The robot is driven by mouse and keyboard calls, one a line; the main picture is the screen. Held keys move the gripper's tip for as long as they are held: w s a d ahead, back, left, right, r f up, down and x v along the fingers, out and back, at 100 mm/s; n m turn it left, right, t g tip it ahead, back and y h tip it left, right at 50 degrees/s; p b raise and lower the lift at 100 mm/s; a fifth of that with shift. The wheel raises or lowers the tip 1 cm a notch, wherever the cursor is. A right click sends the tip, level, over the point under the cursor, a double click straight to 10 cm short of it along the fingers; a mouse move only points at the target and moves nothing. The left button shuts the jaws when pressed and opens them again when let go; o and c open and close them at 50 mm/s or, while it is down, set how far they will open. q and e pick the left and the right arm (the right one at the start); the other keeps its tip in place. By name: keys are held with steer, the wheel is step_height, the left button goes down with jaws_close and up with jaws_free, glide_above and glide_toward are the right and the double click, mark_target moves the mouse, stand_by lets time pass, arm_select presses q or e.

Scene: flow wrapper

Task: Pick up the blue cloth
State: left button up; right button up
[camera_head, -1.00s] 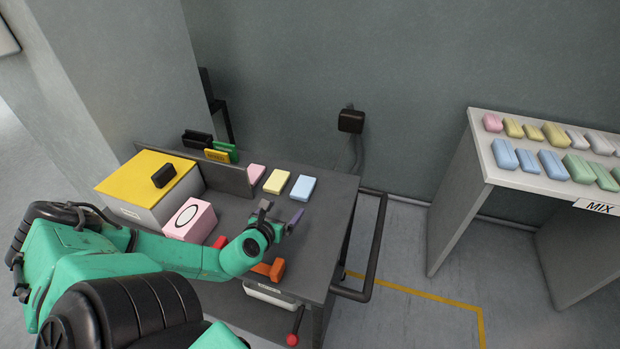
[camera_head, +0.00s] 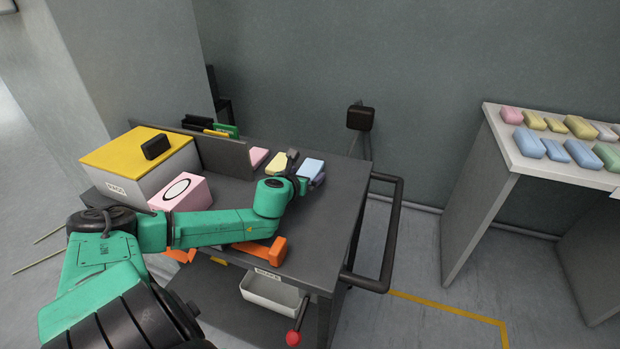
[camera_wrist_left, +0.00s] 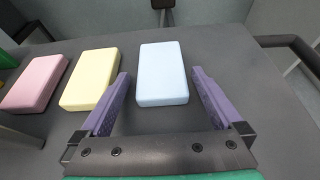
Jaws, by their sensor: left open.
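The blue cloth (camera_head: 311,168) is a pale blue folded block lying on the dark grey cart top. In the left wrist view the blue cloth (camera_wrist_left: 162,74) lies ahead of and partly between the two purple fingers. My left gripper (camera_wrist_left: 160,88) is open and empty, with one finger on each side of the cloth's near end. In the head view my left gripper (camera_head: 303,182) is beside the cloth on its near side, partly hidden by its own wrist. My right gripper is not in view.
A yellow cloth (camera_wrist_left: 92,80) and a pink cloth (camera_wrist_left: 36,84) lie left of the blue one. A pink box (camera_head: 181,192), a yellow-topped white box (camera_head: 130,187) and an orange tool (camera_head: 262,250) are on the cart. A black handle rail (camera_head: 394,240) borders its right side.

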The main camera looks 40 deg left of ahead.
arm_select(q)
steer(key=shift+w+d, duration=0.1)
steer(key=c, duration=1.2)
steer(key=shift+r, duration=0.15)
steer(key=shift+c, duration=0.2)
